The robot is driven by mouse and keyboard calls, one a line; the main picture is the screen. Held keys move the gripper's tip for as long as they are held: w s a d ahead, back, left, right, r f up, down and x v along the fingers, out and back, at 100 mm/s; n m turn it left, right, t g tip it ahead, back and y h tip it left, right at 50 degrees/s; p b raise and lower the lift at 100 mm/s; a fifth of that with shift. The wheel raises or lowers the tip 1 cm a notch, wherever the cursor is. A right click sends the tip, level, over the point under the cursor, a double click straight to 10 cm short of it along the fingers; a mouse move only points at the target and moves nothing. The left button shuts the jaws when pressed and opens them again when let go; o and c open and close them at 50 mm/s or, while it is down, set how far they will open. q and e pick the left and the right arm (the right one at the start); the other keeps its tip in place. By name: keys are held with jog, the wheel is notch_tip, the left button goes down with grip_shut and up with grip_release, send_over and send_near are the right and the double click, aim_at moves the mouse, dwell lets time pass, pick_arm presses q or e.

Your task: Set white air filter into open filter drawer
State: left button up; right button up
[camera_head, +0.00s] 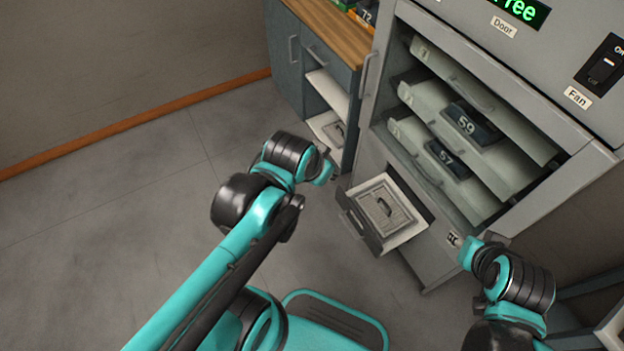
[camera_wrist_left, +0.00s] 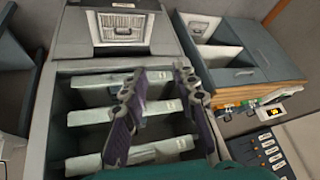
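A pale filter panel (camera_head: 384,207) with a grid face and a dark handle lies in the open filter drawer (camera_head: 359,226), low on the front of the grey cabinet. I cannot tell whether it sits fully flush. The left wrist view also shows the panel (camera_wrist_left: 122,27) in its drawer. My left gripper (camera_head: 332,173) is to the left of the drawer, apart from it. In the left wrist view its two fingers (camera_wrist_left: 160,108) are spread with nothing held between them. My right gripper (camera_head: 468,250) is right of the drawer; its fingers are too small to judge.
Pale trays (camera_head: 440,100) with dark blocks numbered 59 (camera_head: 472,122) and 57 (camera_head: 447,158) fill the cabinet above the drawer. A blue-grey side cabinet (camera_head: 318,62) with a wooden top stands at left; another pale handled panel (camera_head: 334,131) lies low in it. The floor at left is clear.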

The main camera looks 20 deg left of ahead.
pick_arm(q)
jog(key=s+n, duration=0.2)
jog(key=s+a, duration=0.1)
jog(key=shift+s+f+n+t, duration=0.3)
jog(key=shift+s+f+n, duration=0.05)
jog(key=shift+s+n, duration=0.05)
dwell(1.0)
